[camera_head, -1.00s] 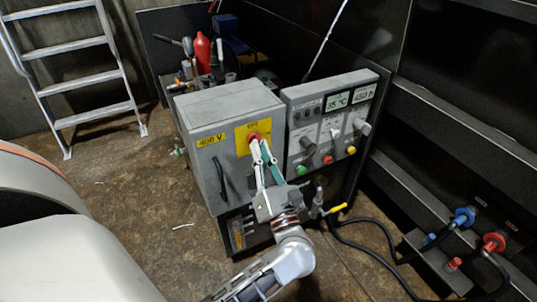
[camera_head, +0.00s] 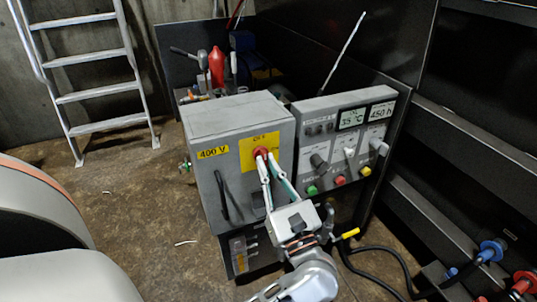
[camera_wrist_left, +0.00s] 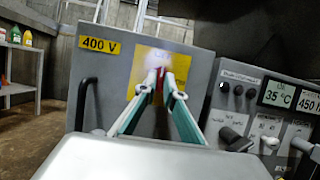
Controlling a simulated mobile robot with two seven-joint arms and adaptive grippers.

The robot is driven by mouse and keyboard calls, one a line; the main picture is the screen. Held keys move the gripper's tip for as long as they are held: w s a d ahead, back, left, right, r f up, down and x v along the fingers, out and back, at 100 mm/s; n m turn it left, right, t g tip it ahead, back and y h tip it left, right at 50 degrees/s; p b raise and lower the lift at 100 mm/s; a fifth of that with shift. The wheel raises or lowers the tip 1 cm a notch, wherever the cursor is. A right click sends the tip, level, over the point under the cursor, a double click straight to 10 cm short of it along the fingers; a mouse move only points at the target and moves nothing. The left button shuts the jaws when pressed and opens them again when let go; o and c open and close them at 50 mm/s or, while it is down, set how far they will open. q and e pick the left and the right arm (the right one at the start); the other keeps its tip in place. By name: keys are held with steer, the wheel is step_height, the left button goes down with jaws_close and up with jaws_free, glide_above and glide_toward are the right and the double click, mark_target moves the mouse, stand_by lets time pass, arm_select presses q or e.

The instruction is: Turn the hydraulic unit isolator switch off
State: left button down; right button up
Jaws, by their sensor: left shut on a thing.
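The isolator switch is a red knob (camera_head: 260,152) on a yellow plate (camera_head: 247,160) on the front of the grey 400 V cabinet (camera_head: 213,174). My left gripper (camera_head: 267,161) reaches up to it from below, its fingertips closed at the knob. In the left wrist view the red knob (camera_wrist_left: 160,78) shows as a narrow strip between the two fingertips (camera_wrist_left: 160,90). The fingers hide most of the knob, so its exact angle is unclear. The small writing above it is too blurred to read surely. My right gripper is in neither view.
A control panel (camera_head: 345,140) with gauges, knobs and coloured buttons stands right of the cabinet. A black handle (camera_head: 222,196) sticks out of the cabinet door. Black hoses (camera_head: 385,252) run along the floor at right. A ladder (camera_head: 90,75) leans behind at left.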

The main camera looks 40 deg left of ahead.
arm_select(q)
steer(key=c, duration=2.1)
jaws_free()
steer(key=shift+c, duration=0.2)
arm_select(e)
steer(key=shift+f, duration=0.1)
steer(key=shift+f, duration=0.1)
arm_select(q)
steer(key=v, duration=0.7)
steer(key=shift+d+f, duration=0.2)
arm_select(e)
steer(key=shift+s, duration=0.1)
arm_select(q)
steer(key=shift+s, duration=0.15)
